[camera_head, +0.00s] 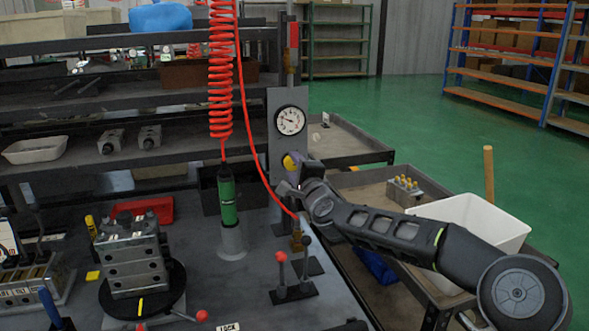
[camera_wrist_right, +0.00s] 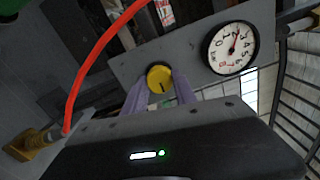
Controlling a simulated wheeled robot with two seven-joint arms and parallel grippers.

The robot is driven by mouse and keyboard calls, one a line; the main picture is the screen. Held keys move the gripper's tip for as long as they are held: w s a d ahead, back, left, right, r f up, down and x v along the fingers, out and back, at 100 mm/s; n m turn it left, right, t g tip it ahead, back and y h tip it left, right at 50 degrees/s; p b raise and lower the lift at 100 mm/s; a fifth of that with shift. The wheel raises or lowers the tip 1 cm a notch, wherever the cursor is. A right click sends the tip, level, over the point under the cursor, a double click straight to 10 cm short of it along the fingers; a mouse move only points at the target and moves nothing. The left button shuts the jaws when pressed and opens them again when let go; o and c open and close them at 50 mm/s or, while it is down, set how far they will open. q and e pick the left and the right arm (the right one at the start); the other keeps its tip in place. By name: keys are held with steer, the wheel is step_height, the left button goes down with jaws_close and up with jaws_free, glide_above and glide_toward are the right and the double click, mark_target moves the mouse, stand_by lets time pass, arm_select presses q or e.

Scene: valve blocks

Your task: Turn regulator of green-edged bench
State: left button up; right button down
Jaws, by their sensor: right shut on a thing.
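The regulator knob (camera_head: 290,162) is yellow and sits on a grey upright panel (camera_head: 276,118), below a round white pressure gauge (camera_head: 291,120). In the right wrist view the knob (camera_wrist_right: 158,77) faces me with a dark mark on its front, and the gauge (camera_wrist_right: 232,47) is to its right. My right gripper (camera_head: 295,160) reaches in from the right, its pale purple fingers on either side of the knob, shut on it. The dark workbench (camera_head: 200,290) lies below; I cannot make out a green edge on it. My left gripper is not in view.
A red coiled hose (camera_head: 220,70) hangs over a green tool (camera_head: 227,200). A red hose (camera_head: 252,150) runs close to my right gripper. A metal valve block (camera_head: 132,258) stands left and red-knobbed levers (camera_head: 282,275) stand in front. A white bin (camera_head: 475,222) is at right.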

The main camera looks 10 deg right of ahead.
steer(key=shift+r, duration=0.1)
steer(key=c, duration=1)
jaws_free()
steer(key=shift+s+d, duration=0.1)
steer(key=shift+s, duration=0.45)
steer(key=s+b, duration=0.2)
steer(key=s, duration=0.4)
steer(key=shift+s, duration=0.35)
steer(key=shift+d, duration=0.15)
